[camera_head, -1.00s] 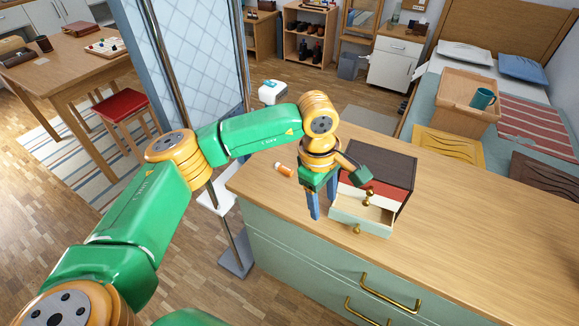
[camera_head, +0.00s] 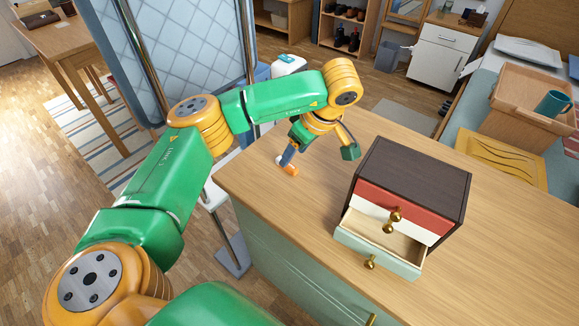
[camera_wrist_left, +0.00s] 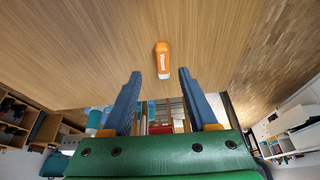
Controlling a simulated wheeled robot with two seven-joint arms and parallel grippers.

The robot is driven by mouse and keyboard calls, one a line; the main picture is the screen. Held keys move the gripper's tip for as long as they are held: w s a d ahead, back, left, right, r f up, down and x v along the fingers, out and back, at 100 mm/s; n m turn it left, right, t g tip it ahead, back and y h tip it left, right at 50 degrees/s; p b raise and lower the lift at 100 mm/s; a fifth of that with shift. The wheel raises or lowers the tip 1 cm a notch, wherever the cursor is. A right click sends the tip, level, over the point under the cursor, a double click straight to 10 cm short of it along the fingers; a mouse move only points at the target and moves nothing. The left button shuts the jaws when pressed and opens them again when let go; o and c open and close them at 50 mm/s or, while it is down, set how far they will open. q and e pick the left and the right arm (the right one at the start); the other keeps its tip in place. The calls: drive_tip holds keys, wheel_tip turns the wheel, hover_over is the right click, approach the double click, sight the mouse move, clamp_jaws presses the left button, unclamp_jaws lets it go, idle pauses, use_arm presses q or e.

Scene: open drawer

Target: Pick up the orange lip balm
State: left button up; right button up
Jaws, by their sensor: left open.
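The orange lip balm (camera_head: 290,169) with a white end lies on the wooden counter top near its left end in the head view. In the left wrist view the lip balm (camera_wrist_left: 162,60) lies just beyond the fingertips, lined up with the gap between them. My left gripper (camera_head: 287,157) is beside and above it, partly hiding it in the head view. Its two blue fingers (camera_wrist_left: 160,72) are apart with nothing between them. My right gripper is not in view.
A small dark cabinet (camera_head: 415,172) with red, white and pale green drawers stands to the right on the counter (camera_head: 490,240). Its bottom drawer (camera_head: 380,245) is pulled open and looks empty. The counter around the lip balm is clear.

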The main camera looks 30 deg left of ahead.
sight(290, 165)
use_arm(q)
drive_tip(key=x, duration=0.3)
drive_tip(key=shift+s+a+f, duration=0.1)
drive_tip(key=shift+s+f, duration=0.2)
drive_tip(key=shift+f, duration=0.1)
clamp_jaws()
drive_tip(key=shift+r, duration=0.15)
